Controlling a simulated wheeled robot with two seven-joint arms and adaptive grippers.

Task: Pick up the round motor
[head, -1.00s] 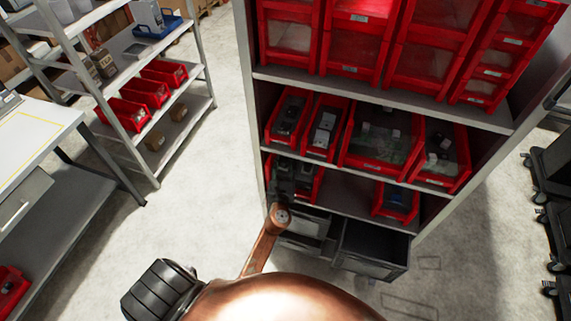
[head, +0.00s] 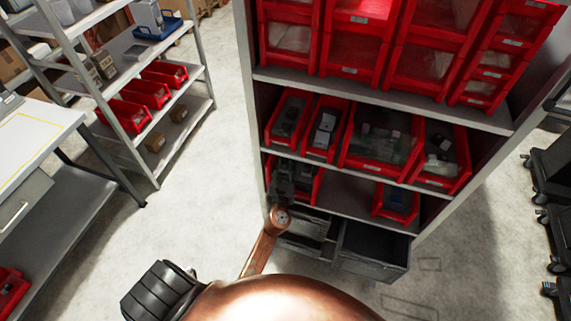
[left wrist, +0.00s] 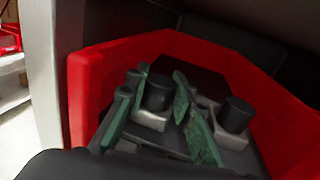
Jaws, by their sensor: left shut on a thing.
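In the left wrist view, a round motor (left wrist: 157,94) with a black cylinder on a pale metal base sits between the green-padded fingers of my left gripper (left wrist: 156,118). The gripper is shut on it, inside a red bin (left wrist: 90,88). A second similar motor (left wrist: 235,115) lies in the bin, just right of the right finger. In the head view, my left gripper (head: 283,184) is a dark shape at the lower-left red bin (head: 313,186), and it hides much of the bin's contents. My right gripper is not in view.
The bin stands on a lower shelf of a grey rack, with a row of red bins (head: 380,140) on the shelf above. Dark open drawers (head: 373,250) are below. The shelf is bare between the lower bins. A cabinet post (left wrist: 42,85) is close on the left.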

